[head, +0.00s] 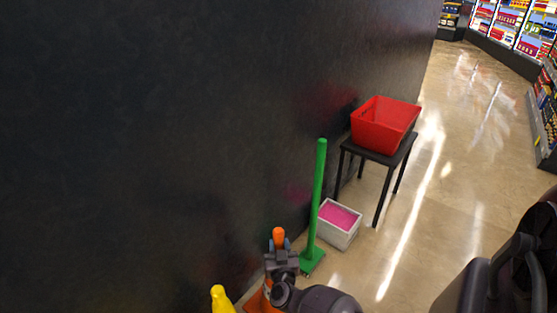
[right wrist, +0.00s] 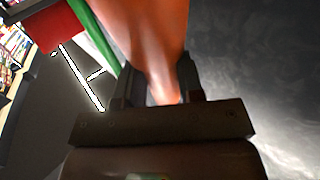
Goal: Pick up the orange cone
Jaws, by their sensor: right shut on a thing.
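The orange cone (head: 278,235) shows at the bottom middle of the head view, beside the dark wall. Its tip sticks up between the fingers of my right gripper (head: 279,245), and some orange shows lower down behind the gripper. In the right wrist view the cone (right wrist: 150,40) fills the space between the two fingers (right wrist: 155,90), and the gripper is shut on it. My arm hides most of the cone in the head view, so I cannot tell whether its base touches the floor. My left gripper is not in view.
A green pole on a green base (head: 319,195) stands just right of the cone. Beyond it are a grey bin with pink contents (head: 347,240) and a red bin (head: 375,130) on a black stool (head: 380,156). A yellow object (head: 220,300) is left.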

